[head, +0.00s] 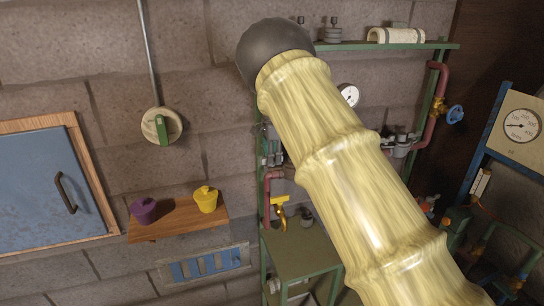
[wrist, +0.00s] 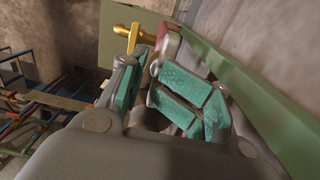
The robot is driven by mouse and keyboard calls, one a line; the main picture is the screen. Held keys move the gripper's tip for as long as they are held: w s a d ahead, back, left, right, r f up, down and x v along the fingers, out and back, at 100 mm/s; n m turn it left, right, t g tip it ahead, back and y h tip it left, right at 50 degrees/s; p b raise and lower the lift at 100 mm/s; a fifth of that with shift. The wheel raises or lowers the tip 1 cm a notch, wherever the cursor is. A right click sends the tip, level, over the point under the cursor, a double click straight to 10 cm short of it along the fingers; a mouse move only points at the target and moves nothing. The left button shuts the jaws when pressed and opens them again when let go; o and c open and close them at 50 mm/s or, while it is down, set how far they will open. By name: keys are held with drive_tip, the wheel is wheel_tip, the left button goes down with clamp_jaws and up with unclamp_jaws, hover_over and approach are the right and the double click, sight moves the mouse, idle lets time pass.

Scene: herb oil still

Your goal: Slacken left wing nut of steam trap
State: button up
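A grey metal fitting with small knobs on top, which looks like the steam trap (head: 400,144), sits on the red pipework right of my arm in the head view. My sleeved arm covers part of this area, and I cannot make out the left wing nut. My gripper (wrist: 146,88) shows in the wrist view with green-padded fingers apart. I see nothing held between them. Just beyond the fingertips are a red pipe part (wrist: 170,45) and a yellow tap (wrist: 134,36).
A green frame (head: 292,245) carries pipes, a yellow tap (head: 280,208) and a round gauge (head: 348,95). A blue handwheel (head: 455,114) is at right. A wooden shelf (head: 178,222) holds a purple pot (head: 144,210) and a yellow pot (head: 206,199). A green rail (wrist: 255,95) runs close beside my gripper.

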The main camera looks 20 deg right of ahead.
drive_tip(key=shift+r, duration=4.4)
drive_tip(key=shift+r, duration=0.2)
